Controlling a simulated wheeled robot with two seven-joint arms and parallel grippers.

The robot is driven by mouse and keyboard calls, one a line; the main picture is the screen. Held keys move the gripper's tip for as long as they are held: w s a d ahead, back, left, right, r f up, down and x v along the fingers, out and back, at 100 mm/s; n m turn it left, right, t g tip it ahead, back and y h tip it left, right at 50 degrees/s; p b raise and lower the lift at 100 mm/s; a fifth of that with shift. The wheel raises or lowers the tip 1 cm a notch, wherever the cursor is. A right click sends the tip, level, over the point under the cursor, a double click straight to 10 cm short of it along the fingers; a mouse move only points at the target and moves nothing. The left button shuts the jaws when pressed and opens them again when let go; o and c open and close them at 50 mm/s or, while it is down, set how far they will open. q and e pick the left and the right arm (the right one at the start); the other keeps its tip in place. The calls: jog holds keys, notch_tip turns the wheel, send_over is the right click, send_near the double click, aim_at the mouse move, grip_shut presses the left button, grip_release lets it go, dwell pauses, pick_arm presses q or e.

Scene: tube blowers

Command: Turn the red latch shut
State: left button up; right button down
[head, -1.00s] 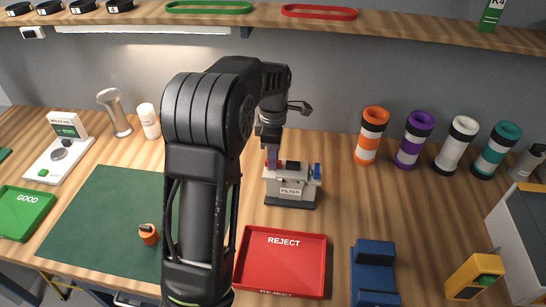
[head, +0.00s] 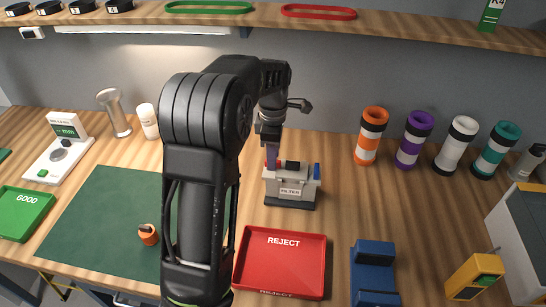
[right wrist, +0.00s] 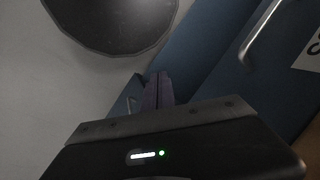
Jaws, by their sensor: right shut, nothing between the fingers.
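The grey filter box (head: 290,188), with a label reading FILTER, stands on the table behind the reject tray. A small red part (head: 279,164), apparently the red latch, shows at its top left beside a black cylinder (head: 290,165). A blue part (head: 316,171) is at its right end. My left gripper (head: 271,158) points down at the box's left end, at or touching the red part. Its fingers look like one purple strip, so their opening is hidden. In the right wrist view my right gripper (right wrist: 157,90) has its purple fingers together, holding nothing.
A red REJECT tray (head: 281,262) lies in front of the box, with a blue stand (head: 374,270) to its right. A green mat (head: 100,215) carries an orange part (head: 148,234). Several banded tubes (head: 414,140) stand at the back right. Table right of the box is clear.

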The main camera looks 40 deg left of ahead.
pick_arm(q)
jog(key=shift+r+b, duration=0.55)
jog(key=shift+r, duration=3.05)
